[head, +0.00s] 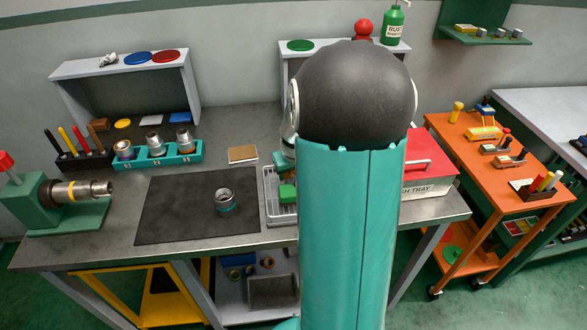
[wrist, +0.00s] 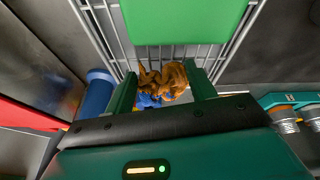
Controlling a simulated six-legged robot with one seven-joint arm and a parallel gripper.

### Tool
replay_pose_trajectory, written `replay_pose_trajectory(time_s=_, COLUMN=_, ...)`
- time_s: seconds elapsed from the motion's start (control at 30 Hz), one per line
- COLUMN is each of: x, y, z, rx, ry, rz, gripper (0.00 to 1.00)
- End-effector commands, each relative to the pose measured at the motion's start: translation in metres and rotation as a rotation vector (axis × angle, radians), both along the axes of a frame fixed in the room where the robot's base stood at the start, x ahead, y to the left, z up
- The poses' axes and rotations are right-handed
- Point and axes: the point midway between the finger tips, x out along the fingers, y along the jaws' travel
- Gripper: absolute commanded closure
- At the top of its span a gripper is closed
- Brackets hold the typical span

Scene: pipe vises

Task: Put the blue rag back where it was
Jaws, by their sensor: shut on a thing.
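My gripper (wrist: 161,78) has its two green fingers a little apart, shut on a soft wad between them. Blue cloth of the blue rag (wrist: 148,100) shows low between the fingers, mostly hidden by my gripper's palm. A crumpled orange-brown rag (wrist: 165,78) shows right against it, between or just beyond the fingertips; I cannot tell its exact depth. A wire tray (wrist: 202,60) with a green block (wrist: 182,20) lies beyond the fingers. In the head view the wire tray (head: 271,185) is partly hidden by my arm, which also hides my gripper and the rags.
A blue cylinder (wrist: 97,92) stands close left of the fingers in the wrist view. A red-lidded box (head: 430,172) stands right of my arm. A dark mat (head: 180,215) with one metal fitting (head: 225,198) lies left of the tray, mostly clear.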

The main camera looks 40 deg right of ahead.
Motion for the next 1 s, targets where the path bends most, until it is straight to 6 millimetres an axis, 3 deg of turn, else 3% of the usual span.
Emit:
replay_pose_trajectory(time_s=0.13, x=-0.0003, y=0.0001, z=-0.0023, rx=0.0, ry=0.001, rz=0.0, gripper=0.63)
replay_pose_trajectory(time_s=0.17, x=-0.0003, y=0.0002, z=-0.0024, rx=0.0, ry=0.001, rz=0.0, gripper=0.41)
replay_pose_trajectory(time_s=0.27, x=-0.0004, y=0.0005, z=-0.0027, rx=0.002, ry=0.001, rz=0.0, gripper=0.22)
replay_pose_trajectory(time_s=1.0, x=0.0009, y=0.006, z=0.0002, rx=0.008, ry=0.006, rz=0.008, gripper=0.22)
